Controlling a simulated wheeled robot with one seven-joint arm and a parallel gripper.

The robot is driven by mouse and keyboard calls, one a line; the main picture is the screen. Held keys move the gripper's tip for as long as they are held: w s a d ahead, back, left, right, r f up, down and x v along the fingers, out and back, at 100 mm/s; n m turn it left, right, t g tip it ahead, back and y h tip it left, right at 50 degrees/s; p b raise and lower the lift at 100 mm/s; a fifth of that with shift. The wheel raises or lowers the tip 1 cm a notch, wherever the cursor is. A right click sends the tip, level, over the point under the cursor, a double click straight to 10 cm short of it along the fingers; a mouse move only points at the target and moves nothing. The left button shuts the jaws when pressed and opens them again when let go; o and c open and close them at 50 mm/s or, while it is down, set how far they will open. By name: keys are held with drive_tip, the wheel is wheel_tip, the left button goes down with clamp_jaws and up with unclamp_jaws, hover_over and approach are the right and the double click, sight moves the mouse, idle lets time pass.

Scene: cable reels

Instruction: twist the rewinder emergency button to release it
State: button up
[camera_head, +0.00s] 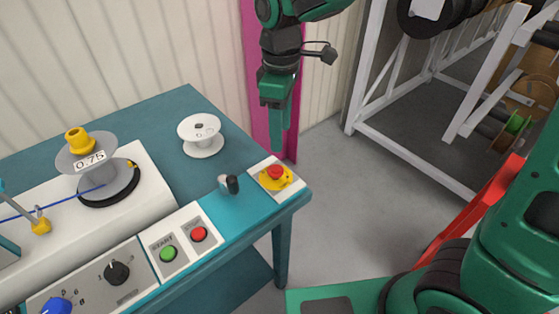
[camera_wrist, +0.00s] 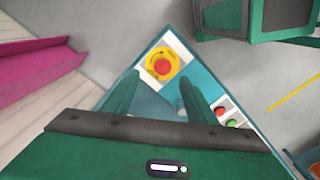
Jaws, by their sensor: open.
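The emergency button (camera_head: 276,173) is a red mushroom knob on a yellow disc, set on a white plate at the right corner of the teal table. It also shows in the wrist view (camera_wrist: 162,67), ahead of and between the fingers. My gripper (camera_head: 277,145) hangs above and behind the button in the head view, its fingers pointing down. In the wrist view my gripper (camera_wrist: 162,92) has its two green fingers apart with nothing between them. The fingers look clear of the button.
A dark-topped grey knob (camera_head: 229,184) stands left of the button. A white spool (camera_head: 201,136) sits behind it. Red (camera_head: 198,234) and green START (camera_head: 168,253) buttons are at the front. A rewinder reel (camera_head: 88,160) is at left. A white rack (camera_head: 440,95) stands at right.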

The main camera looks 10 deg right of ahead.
sight(275, 168)
drive_tip(key=shift+n, duration=0.3)
drive_tip(key=f, duration=0.3)
drive_tip(key=a+f, duration=0.1)
drive_tip(key=f, duration=0.7)
drive_tip(key=shift+a, duration=0.2)
drive_tip(key=shift+c, duration=0.4)
